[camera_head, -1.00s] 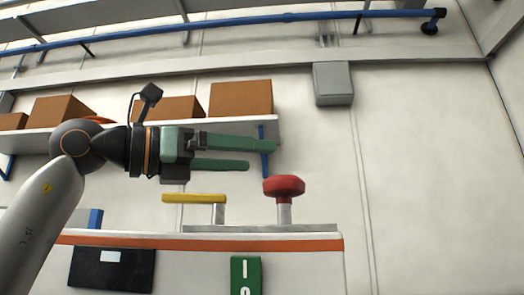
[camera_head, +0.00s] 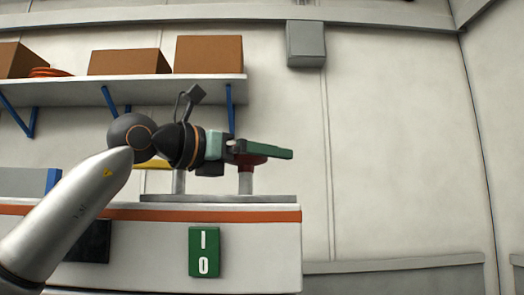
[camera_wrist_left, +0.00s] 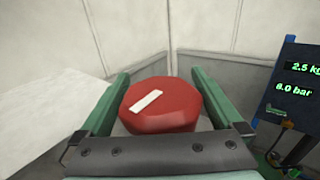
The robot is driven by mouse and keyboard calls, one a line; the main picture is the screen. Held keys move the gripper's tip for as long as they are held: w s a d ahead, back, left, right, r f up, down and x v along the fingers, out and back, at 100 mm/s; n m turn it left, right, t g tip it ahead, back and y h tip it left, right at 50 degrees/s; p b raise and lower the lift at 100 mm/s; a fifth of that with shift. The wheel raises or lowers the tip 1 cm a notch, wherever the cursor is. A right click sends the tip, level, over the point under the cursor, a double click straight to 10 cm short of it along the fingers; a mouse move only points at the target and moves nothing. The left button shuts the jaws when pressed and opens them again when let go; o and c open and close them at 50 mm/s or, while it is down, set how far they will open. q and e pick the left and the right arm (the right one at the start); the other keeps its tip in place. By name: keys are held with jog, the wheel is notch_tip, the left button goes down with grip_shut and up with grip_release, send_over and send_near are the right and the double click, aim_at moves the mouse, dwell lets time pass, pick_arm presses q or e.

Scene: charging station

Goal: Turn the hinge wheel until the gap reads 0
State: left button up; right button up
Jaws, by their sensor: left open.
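The red hinge wheel (camera_wrist_left: 165,110) has a white bar mark on its top, tilted up to the right, in the left wrist view. It stands on a grey post on the bench. My left gripper (camera_wrist_left: 160,76) is open, with one green finger on each side of the wheel; I cannot tell whether they touch it. In the head view the fingers of my left gripper (camera_head: 284,154) hide most of the wheel, and only a little red (camera_head: 246,166) shows below them. My right gripper is not in view. I see no gap reading.
A yellow handle (camera_head: 152,167) is partly behind my left arm. A dark display (camera_wrist_left: 293,85) reads about 2.5 kg and 6.0 bar. A shelf (camera_head: 120,89) with cardboard boxes hangs behind. The space right of the bench is clear.

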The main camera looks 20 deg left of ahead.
pick_arm(q)
jog(key=shift+w, duration=0.1)
jog(key=shift+c, duration=0.3)
jog(key=c, duration=1)
jog(key=shift+w+a+f+n+t+y+b, duration=0.1)
jog(key=shift+n+t+y+b, duration=0.5)
jog(key=shift+y+b, duration=0.25)
jog(key=shift+a+n+t+y+b, duration=0.1)
jog(key=shift+n+t+y+b, duration=0.3)
jog(key=shift+n+y+b, duration=0.4)
jog(key=n+y, duration=0.1)
jog(key=t+y+b, duration=0.1)
jog(key=y, duration=0.1)
jog(key=shift+w+a+n, duration=0.1)
jog(key=shift+a+n, duration=0.2)
jog(key=shift+n, duration=0.1)
jog(key=shift+w+a+n+t+y+b, duration=0.15)
jog(key=shift+n+y+b, duration=0.2)
jog(key=shift+y, duration=0.35)
jog(key=shift+s+a+n+t+y+b, duration=0.1)
jog(key=shift+a+n+t+y+b, duration=0.1)
jog(key=shift+n+y, duration=0.35)
jog(key=o, duration=1.1)
jog(key=shift+c, duration=0.2)
